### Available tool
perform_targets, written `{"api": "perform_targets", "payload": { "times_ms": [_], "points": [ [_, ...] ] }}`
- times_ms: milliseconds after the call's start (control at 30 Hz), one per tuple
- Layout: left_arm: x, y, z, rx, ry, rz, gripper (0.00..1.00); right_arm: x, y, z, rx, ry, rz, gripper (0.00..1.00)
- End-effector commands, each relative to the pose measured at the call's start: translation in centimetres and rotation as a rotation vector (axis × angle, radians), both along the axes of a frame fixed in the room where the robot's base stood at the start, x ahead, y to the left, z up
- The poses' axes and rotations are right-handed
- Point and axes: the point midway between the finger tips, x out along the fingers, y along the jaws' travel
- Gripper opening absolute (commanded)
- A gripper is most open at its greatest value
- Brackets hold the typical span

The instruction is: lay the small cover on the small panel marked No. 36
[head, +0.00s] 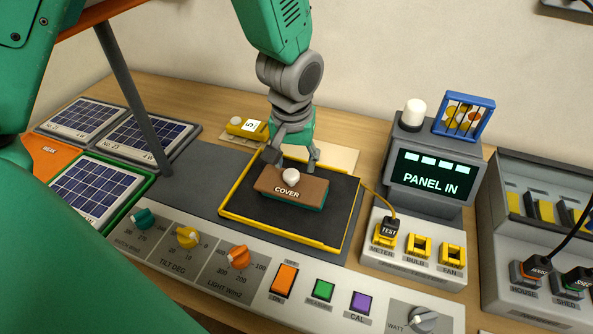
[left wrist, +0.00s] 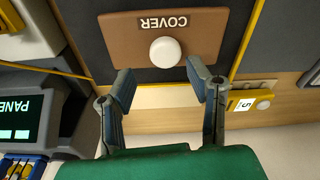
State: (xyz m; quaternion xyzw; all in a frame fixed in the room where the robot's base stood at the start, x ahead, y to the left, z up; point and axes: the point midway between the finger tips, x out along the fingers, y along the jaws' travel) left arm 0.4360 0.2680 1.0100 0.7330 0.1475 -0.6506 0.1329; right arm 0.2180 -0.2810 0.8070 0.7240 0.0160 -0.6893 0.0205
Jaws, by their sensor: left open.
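The brown cover (head: 266,184), with a white knob (head: 291,176) and the word COVER, lies on a dark bed with a yellow edge (head: 228,208). A teal edge shows beneath it; I cannot tell whether that is a panel. My left gripper (head: 292,158) is open just above and behind the knob. In the left wrist view the cover (left wrist: 125,37) and knob (left wrist: 165,52) lie just beyond the parted fingertips (left wrist: 160,78), with nothing between them. No label reading No. 36 is legible. My right gripper is not in view.
Solar panels, one marked No. 23 (head: 148,137) and one green-framed (head: 98,188), lie at left. A yellow block tagged 5 (head: 247,127) sits behind the bed. A console (head: 432,176) reading PANEL IN stands right. Knobs and buttons line the front strip (head: 210,262).

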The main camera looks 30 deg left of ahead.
Motion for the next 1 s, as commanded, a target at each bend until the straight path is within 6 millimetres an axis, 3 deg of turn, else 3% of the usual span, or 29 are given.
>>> {"api": "perform_targets", "payload": {
  "times_ms": [200, 400, 1000],
  "points": [
    [-0.4, -0.2, 4.6, -0.001, -0.004, 0.001, 0.45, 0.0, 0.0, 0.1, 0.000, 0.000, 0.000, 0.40],
    [-0.6, -0.3, 6.7, -0.001, 0.000, 0.000, 0.45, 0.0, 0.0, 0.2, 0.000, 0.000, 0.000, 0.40],
    [-0.7, -0.3, 7.0, -0.001, 0.002, 0.000, 0.45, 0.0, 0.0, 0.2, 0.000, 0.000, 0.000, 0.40]
  ]
}}
